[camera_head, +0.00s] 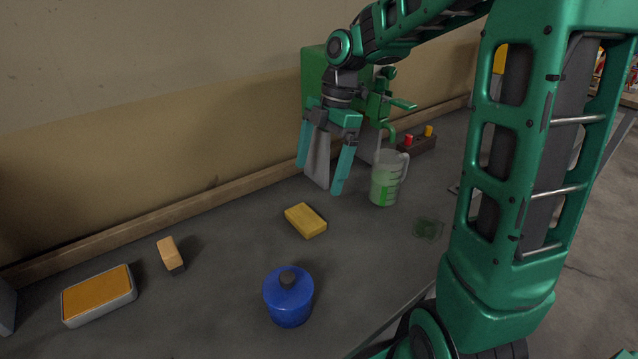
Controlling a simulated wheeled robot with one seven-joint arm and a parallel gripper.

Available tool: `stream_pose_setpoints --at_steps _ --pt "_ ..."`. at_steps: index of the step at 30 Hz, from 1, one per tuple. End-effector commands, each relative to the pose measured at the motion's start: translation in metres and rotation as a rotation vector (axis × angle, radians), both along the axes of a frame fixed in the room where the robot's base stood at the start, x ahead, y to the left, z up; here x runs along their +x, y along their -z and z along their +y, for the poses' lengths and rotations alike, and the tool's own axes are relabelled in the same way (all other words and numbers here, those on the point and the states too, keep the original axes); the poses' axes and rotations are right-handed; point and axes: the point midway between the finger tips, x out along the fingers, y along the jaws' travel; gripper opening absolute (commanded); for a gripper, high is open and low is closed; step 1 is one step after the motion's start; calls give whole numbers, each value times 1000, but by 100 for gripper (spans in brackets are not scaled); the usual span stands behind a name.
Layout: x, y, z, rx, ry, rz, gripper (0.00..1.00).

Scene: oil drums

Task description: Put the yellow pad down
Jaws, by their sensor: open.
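The yellow pad (306,220) lies flat on the grey floor-like surface, near the middle of the view. My gripper (318,190) hangs above and behind the pad, pointing down. Its two teal fingers are spread apart with nothing held between them. The gripper is apart from the pad. The whole top of the pad shows.
A measuring jug (385,180) with green liquid stands just right of my gripper. A green machine (314,75) stands behind it. A blue lidded pot (288,298), a wooden-handled brush (170,254) and an orange-topped tray (99,294) stand nearer. Clear surface surrounds the pad.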

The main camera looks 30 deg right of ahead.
Motion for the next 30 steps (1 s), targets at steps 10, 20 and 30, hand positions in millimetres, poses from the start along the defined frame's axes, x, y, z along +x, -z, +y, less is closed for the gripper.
stream_pose_setpoints --at_steps 10,20,30 --pt "-12 -5 -10 -26 122 22 96" --pt "-115 -5 -79 -164 1101 155 96" --pt "-235 18 -125 -201 2077 266 96"
